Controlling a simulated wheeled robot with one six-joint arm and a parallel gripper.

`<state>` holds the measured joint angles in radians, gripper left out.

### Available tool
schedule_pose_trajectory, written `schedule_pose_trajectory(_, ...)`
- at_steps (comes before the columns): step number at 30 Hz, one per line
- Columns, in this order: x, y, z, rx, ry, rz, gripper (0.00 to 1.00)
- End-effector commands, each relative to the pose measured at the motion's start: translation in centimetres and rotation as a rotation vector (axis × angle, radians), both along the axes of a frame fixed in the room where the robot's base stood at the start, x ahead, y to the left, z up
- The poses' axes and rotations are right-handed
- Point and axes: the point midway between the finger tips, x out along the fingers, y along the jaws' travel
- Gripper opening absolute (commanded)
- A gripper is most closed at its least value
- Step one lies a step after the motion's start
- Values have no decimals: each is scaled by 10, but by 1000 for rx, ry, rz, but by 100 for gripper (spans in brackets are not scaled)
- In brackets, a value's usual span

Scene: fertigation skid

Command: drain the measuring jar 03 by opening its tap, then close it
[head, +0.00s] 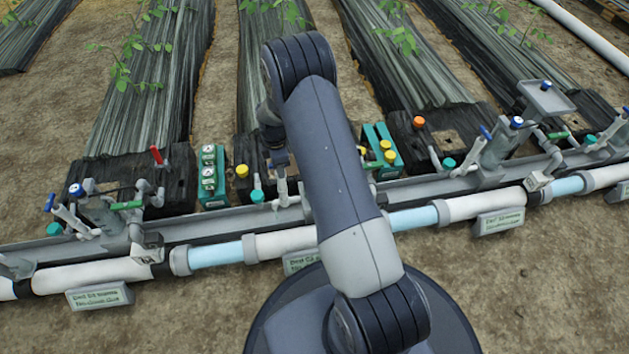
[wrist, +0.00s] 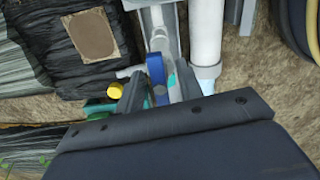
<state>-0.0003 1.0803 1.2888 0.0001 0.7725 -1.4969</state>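My arm reaches over the middle station of the skid, and my gripper (head: 280,160) points down there, just above pale pipework (head: 282,192). In the wrist view, a blue handle or cap (wrist: 156,78) stands close in front of my gripper, beside a yellow cap (wrist: 115,90).
Similar stations with blue and green handles stand at left (head: 100,210) and right (head: 495,150). A white pipe (head: 270,243) runs along the front. Green boxes (head: 212,178) and yellow-capped parts (head: 385,150) flank my gripper. Bare soil lies in front.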

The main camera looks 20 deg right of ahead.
Motion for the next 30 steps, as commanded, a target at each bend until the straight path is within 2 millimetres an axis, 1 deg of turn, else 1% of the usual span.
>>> schedule_pose_trajectory(2,0,0,0,0,0,0,41)
schedule_pose_trajectory(8,0,0,0,0,0,0,41)
schedule_pose_trajectory(11,0,0,5,0,-1,0,41)
schedule_pose_trajectory(14,0,0,17,0,-1,-1,41)
schedule_pose_trajectory(18,0,0,39,0,-1,0,41)
schedule_pose_trajectory(30,0,0,98,0,0,0,41)
